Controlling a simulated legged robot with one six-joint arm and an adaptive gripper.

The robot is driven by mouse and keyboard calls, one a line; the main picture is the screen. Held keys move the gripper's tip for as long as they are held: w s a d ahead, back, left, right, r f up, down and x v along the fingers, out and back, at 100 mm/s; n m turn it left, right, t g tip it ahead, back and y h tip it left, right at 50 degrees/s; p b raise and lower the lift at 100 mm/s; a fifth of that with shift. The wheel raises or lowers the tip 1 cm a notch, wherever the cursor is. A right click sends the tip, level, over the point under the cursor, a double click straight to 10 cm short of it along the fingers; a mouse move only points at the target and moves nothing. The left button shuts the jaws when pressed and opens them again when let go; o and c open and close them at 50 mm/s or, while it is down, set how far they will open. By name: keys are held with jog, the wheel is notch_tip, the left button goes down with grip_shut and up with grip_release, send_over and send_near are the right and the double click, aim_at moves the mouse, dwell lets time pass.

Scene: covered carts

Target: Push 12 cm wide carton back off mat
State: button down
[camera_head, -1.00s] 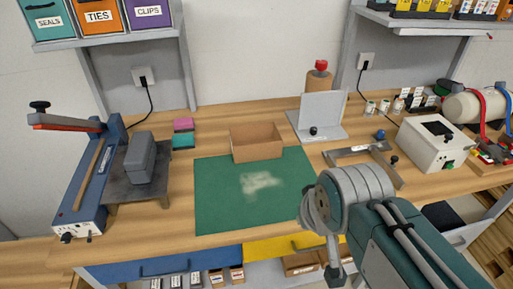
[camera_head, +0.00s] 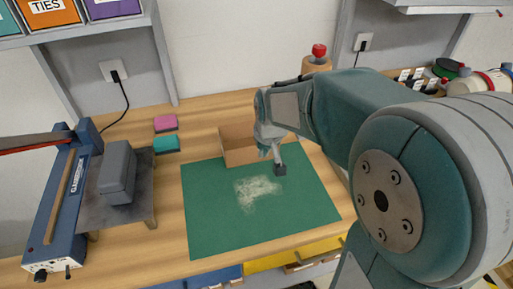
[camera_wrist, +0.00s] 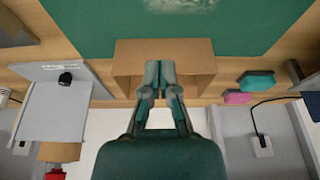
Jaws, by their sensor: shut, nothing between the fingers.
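The brown open-topped carton (camera_head: 238,156) stands across the back edge of the green mat (camera_head: 215,215); its right part is hidden behind my arm in the head view. My gripper (camera_head: 279,170) is shut and empty, pointing down near the carton's front right. In the wrist view the two closed fingertips (camera_wrist: 160,66) overlap the middle of the carton (camera_wrist: 195,60), with the mat (camera_wrist: 185,25) beyond. I cannot tell whether they touch it or how high they are.
A pink block (camera_head: 166,123) and a teal block (camera_head: 166,145) lie left of the carton. A blue sealer (camera_head: 62,205) stands at the far left. A grey angled stand (camera_wrist: 60,105) stands on the carton's other side. A pale patch (camera_head: 257,192) marks the mat.

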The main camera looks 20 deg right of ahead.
aim_at(245, 140)
jog(key=x, duration=0.9)
jog(key=shift+s+f, duration=0.1)
jog(key=shift+f, duration=0.1)
jog(key=w, duration=0.3)
jog(key=shift+w, duration=0.25)
jog(key=shift+w+r, duration=0.1)
jog(key=shift+w, duration=0.2)
jog(key=shift+w, duration=0.15)
jog(key=w, duration=1)
jog(key=shift+w+a, duration=0.2)
jog(key=shift+a, duration=0.05)
jog(key=shift+s, duration=0.15)
